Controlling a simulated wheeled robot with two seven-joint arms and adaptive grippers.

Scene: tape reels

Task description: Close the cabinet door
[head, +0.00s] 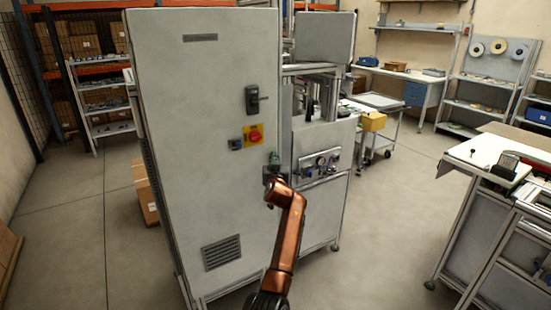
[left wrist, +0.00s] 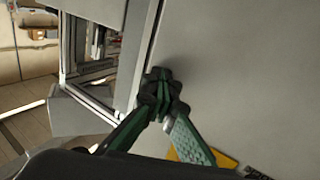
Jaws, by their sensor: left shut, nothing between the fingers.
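The tall grey cabinet door (head: 205,130) faces me in the head view, with a dark handle (head: 256,100) near its right edge. It looks nearly flush with the cabinet, but I cannot tell whether a small gap is left. My left gripper (head: 274,165) is at the door's right edge, below the handle, shut and empty. In the left wrist view the shut green fingertips (left wrist: 160,84) are against or just in front of the door panel (left wrist: 225,75), close to its edge; contact is unclear. My right gripper is out of view.
A red switch on a yellow plate (head: 254,134) sits on the door just above my left gripper. A machine with a gauge panel (head: 316,166) stands directly right of the cabinet. A workbench (head: 490,155) is at the right. The floor between them is clear.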

